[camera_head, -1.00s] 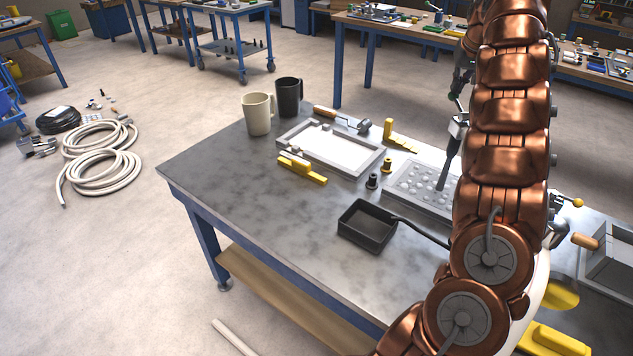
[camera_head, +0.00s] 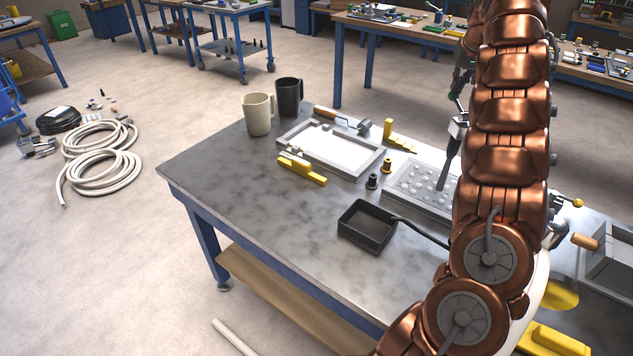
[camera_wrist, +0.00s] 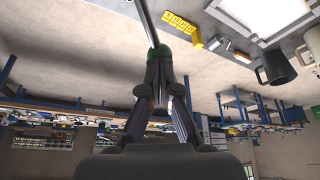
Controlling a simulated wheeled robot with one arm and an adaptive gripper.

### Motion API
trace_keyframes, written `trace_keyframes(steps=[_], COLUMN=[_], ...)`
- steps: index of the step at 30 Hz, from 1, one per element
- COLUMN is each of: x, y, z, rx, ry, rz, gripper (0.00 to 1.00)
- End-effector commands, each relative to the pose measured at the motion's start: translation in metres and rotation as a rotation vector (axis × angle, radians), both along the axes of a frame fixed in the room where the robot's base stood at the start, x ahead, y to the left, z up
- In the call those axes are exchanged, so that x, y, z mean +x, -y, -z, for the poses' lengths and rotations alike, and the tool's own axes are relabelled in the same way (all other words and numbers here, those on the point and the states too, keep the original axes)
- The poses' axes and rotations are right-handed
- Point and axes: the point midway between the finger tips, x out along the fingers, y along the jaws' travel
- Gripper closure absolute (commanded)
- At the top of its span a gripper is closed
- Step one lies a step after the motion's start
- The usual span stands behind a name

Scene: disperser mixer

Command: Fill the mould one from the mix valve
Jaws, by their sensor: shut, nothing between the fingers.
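A grey rectangular frame (camera_head: 301,141) with a white inside lies on the metal table; I cannot tell whether this is mould one. A second grey tray with round bumps (camera_head: 417,186) lies to its right, partly behind my arm. A grey fitting with a dark rod (camera_head: 450,158) stands over that tray; I cannot tell whether it is the mix valve. My gripper (camera_wrist: 158,58) is shut, with its tips at a green piece on a thin rod (camera_wrist: 148,20) in the wrist view. In the head view the gripper is mostly hidden behind my arm.
A black square pan (camera_head: 367,226) with a long handle stands near the table's front. A cream mug (camera_head: 257,114) and a dark mug (camera_head: 288,97) stand at the back left. Yellow pieces (camera_head: 302,171) lie by the frame. The table's left front is clear.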

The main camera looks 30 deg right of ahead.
Motion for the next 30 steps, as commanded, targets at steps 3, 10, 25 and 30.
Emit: trace_keyframes(steps=[3,10,25,30], x=[0.001,0.001,0.000,0.000], y=[0.000,-0.001,0.000,0.000], z=[-0.018,-0.046,-0.069,-0.068], rx=[-0.001,0.000,0.000,-0.001], ry=[0.002,0.002,0.000,0.001], rz=[-0.001,-0.002,0.000,0.000], gripper=[1.00,1.00,1.00,1.00])
